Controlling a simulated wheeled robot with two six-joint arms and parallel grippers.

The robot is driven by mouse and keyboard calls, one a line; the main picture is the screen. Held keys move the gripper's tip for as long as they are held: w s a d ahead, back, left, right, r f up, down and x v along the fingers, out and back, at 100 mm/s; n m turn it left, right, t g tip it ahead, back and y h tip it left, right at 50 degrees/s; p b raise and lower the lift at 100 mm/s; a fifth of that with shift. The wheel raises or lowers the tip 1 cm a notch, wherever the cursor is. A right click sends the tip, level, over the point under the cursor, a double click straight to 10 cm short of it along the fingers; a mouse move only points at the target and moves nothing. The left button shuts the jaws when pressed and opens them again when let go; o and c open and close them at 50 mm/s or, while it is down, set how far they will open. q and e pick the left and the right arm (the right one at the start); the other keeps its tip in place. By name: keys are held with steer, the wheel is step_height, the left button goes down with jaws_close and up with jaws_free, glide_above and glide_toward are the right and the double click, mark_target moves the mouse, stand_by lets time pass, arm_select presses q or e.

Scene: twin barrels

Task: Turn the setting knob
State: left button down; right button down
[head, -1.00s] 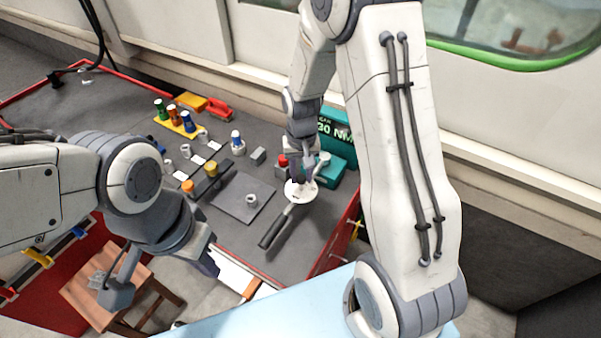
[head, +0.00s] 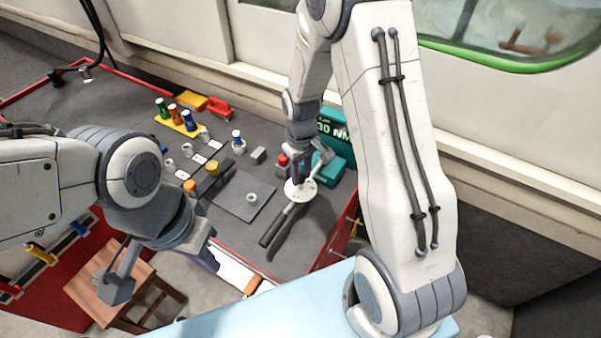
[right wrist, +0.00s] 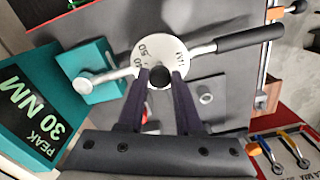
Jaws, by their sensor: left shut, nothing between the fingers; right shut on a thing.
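The setting knob (right wrist: 160,77) is a small black round knob at the centre of a white dial (right wrist: 148,50) with printed numbers, in the right wrist view. The dial sits on a wrench with a long black handle (right wrist: 250,38). My right gripper (right wrist: 161,80) is shut on the knob, one dark finger on each side. In the head view the dial (head: 301,190) is below my right gripper (head: 299,178), and the knob is hidden there. My left gripper (head: 208,262) is shut and empty, near the front edge of the bench, away from the wrench.
A teal torque tester reading "PEAK 30 NM" (head: 331,127) stands behind the wrench. A grey mat with a small ring (head: 252,197) lies left of it. Several coloured bottles stand further back. A wooden stool (head: 92,289) is at front left.

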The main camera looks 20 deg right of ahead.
mark_target(301, 177)
stand_by(0.3)
steer(key=c, duration=0.6)
jaws_free()
steer(key=shift+r, duration=0.1)
step_height(301, 177, up, 10)
steer(key=shift+r, duration=0.15)
